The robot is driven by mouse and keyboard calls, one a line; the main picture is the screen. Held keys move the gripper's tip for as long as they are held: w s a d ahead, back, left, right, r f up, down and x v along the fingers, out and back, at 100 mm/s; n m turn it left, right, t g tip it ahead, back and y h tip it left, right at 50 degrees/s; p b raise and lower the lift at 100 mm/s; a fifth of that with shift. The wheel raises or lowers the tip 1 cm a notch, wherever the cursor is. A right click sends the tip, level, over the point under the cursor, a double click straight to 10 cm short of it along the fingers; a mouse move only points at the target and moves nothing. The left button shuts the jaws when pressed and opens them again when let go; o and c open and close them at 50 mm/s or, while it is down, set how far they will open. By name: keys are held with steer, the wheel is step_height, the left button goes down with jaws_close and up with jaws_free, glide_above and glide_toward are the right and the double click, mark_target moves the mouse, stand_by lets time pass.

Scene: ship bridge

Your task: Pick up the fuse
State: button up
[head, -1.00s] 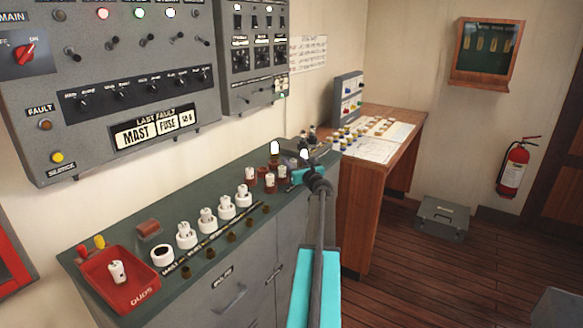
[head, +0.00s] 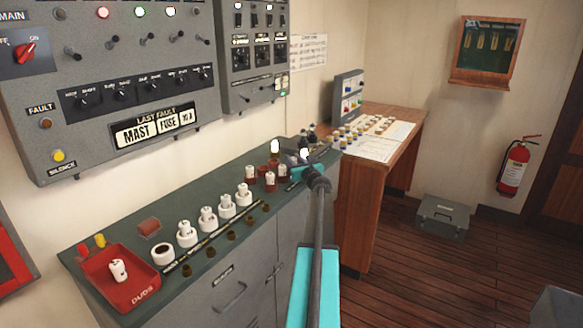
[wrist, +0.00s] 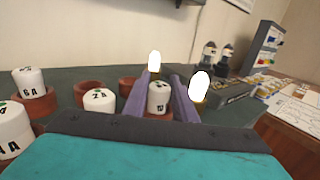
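A short white fuse (wrist: 158,97) with dark lettering stands upright in a red-brown cup in the wrist view. My gripper (wrist: 160,95) reaches over the console with one grey finger on each side of this fuse. The fingers are apart, and narrow gaps seem to show beside the fuse; contact is not clear. In the head view my gripper (head: 299,171) is at the console's far end, where its wrist partly hides the fingers. Another white fuse marked 2 A (wrist: 99,100) sits in a cup to the left, and one marked 6 A (wrist: 29,82) is farther left.
Lit white bulbs stand close by, one beyond the fingers (wrist: 154,61) and one beside the right finger (wrist: 199,86). A red tray (head: 136,291) holding a white fuse is at the console's near end. The panel reads MAST FUSE 10 A (head: 155,131).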

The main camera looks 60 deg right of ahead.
mark_target(293, 159)
steer(key=shift+c, duration=0.6)
steer(key=shift+r, duration=0.15)
steer(key=shift+a+r, duration=0.1)
steer(key=shift+r, duration=1.65)
steer(key=s+a+r+b, duration=0.1)
steer(key=s+a+b, duration=0.1)
steer(key=s+a, duration=0.7)
steer(key=a, duration=0.3)
steer(key=shift+s+a+r, duration=0.15)
steer(key=shift+s+a, duration=0.15)
steer(key=shift+s+a+p, duration=0.1)
steer(key=shift+s+p, duration=0.1)
steer(key=shift+p, duration=0.55)
steer(key=a+p+v, duration=0.1)
steer(key=p+v, duration=1)
steer(key=p, duration=1)
steer(key=shift+w+a+r+p, duration=0.2)
steer(key=shift+w+r+p, duration=0.1)
steer(key=shift+r+p, duration=0.1)
